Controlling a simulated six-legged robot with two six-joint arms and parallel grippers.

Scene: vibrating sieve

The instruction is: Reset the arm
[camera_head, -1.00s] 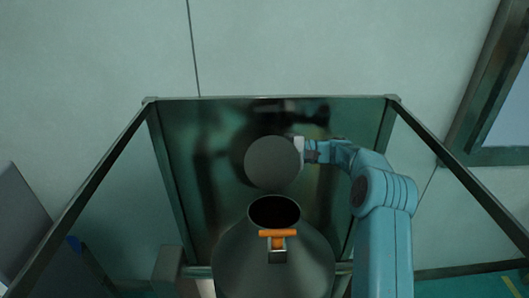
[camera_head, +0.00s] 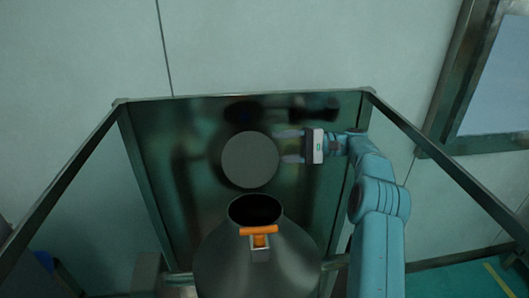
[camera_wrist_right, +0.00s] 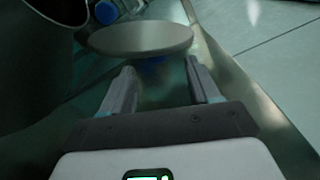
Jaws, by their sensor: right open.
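My right gripper (camera_head: 288,147) is open and empty in the head view, just right of a round grey disc (camera_head: 249,160). A narrow gap shows between the fingertips and the disc's edge. The disc stands behind the dark open mouth of a grey vessel (camera_head: 250,272); what supports it cannot be seen. In the right wrist view, the open right gripper (camera_wrist_right: 163,82) points toward the disc (camera_wrist_right: 145,37), with nothing between its fingers. My left gripper is not in view.
The vessel's front has an orange handle (camera_head: 258,231). A metal frame (camera_head: 240,95) surrounds the vessel and a shiny dark panel at the back. The right arm reaches inside the frame's right side. A tiled surface lies beyond.

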